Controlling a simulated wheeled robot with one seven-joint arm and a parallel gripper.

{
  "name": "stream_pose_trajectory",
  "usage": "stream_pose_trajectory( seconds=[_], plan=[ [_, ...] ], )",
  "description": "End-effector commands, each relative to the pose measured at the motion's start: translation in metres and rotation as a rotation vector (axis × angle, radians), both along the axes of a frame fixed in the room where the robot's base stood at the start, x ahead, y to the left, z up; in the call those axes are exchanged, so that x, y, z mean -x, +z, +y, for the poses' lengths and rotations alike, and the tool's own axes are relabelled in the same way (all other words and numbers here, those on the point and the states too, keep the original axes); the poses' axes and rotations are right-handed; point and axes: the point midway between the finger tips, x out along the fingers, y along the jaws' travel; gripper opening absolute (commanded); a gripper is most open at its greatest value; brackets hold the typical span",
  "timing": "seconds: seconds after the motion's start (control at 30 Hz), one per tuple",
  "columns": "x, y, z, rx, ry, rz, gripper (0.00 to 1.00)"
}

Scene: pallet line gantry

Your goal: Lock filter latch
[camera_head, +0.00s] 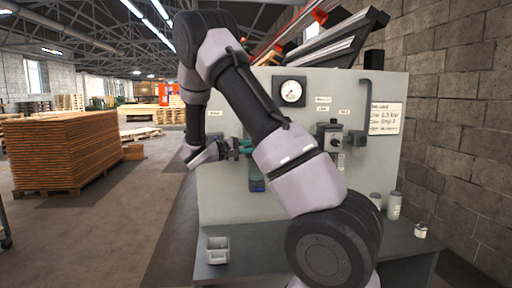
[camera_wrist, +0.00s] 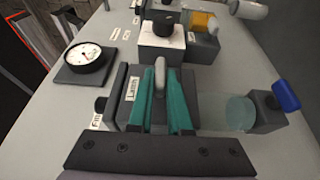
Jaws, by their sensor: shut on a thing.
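The filter latch (camera_wrist: 160,70) is a small light-grey lever on the dark filter block, in the wrist view. My gripper (camera_wrist: 159,84) has two teal fingers, one on each side of the lever, and is shut on it. A "Latch" label (camera_wrist: 132,88) sits beside it. The filter's clear greenish bowl (camera_wrist: 240,111) extends to the right, ending in a dark block with a blue knob (camera_wrist: 287,95). In the head view my gripper (camera_head: 236,147) is at the panel's left part. My arm hides some of the filter there, and the latch cannot be made out.
The grey panel (camera_head: 225,200) carries a round gauge (camera_head: 291,91), a regulator (camera_head: 330,133) and a pipe (camera_head: 366,105). Below, a bench (camera_head: 400,250) holds a small grey bin (camera_head: 217,250), canisters (camera_head: 394,205) and a padlock (camera_head: 420,230). Stacked boards (camera_head: 70,150) stand left; the floor between is clear.

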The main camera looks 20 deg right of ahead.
Motion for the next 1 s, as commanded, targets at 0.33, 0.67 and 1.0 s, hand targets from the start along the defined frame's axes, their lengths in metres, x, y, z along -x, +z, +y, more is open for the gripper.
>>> stream_pose_trajectory(
  seconds=[0.33,0.67,1.0],
  plan=[
    [0.001,-0.001,0.000,-0.001,-0.002,0.002,0.47],
    [0.001,-0.001,0.004,-0.001,0.000,0.001,0.47],
    [0.007,-0.002,0.064,0.000,0.004,0.001,0.47]
  ],
)
